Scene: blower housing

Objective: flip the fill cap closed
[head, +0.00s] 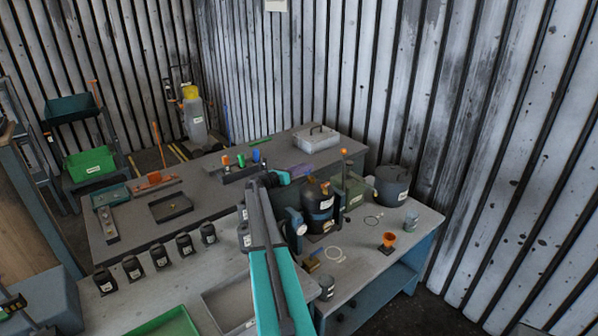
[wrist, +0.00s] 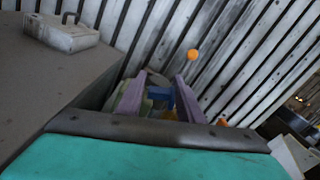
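A black tank (head: 318,203) with a pale label stands on the bench, with a small orange part (head: 325,187) at its top. This may be the fill cap; I cannot tell whether it is open. My gripper (head: 303,170) is above and behind the tank, with pale purple fingers pointing right. In the wrist view the fingers of my gripper (wrist: 160,95) stand apart, with a small blue piece showing between or beyond them. I cannot tell whether they touch it. A lever with an orange ball (wrist: 192,55) rises beyond them; the ball also shows in the head view (head: 343,152).
An olive box (head: 355,191) and a grey lidded pot (head: 391,185) stand right of the tank. An orange funnel (head: 388,240) is near the right bench edge. A grey case (head: 316,139) lies at the back. Several black bottles (head: 160,255) line the left bench.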

